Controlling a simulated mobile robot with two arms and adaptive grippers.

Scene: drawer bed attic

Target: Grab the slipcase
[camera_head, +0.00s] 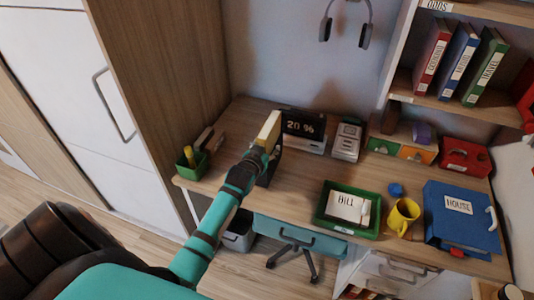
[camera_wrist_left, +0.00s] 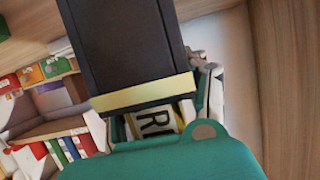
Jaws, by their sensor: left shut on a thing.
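The slipcase (camera_head: 270,170), dark with a cream-yellow band, is held upright above the left part of the desk in the head view. In the left wrist view the slipcase (camera_wrist_left: 125,45) is a large dark slab with a gold band across its near end. My left gripper (camera_head: 262,152) is shut on it, and the arm hides part of it. In the left wrist view my left gripper (camera_wrist_left: 160,115) has grey fingers around the banded end, with part of a letter label between them. I cannot tell whether the slipcase touches the desk. My right gripper is not in view.
On the desk (camera_head: 225,135) stand a display reading 20 % (camera_head: 303,124), a calculator-like device (camera_head: 347,141), a green pen cup (camera_head: 190,165), a green tray (camera_head: 328,222), a yellow mug (camera_head: 403,215) and a blue binder (camera_head: 460,218). A tall wooden cabinet side (camera_head: 180,70) rises at left.

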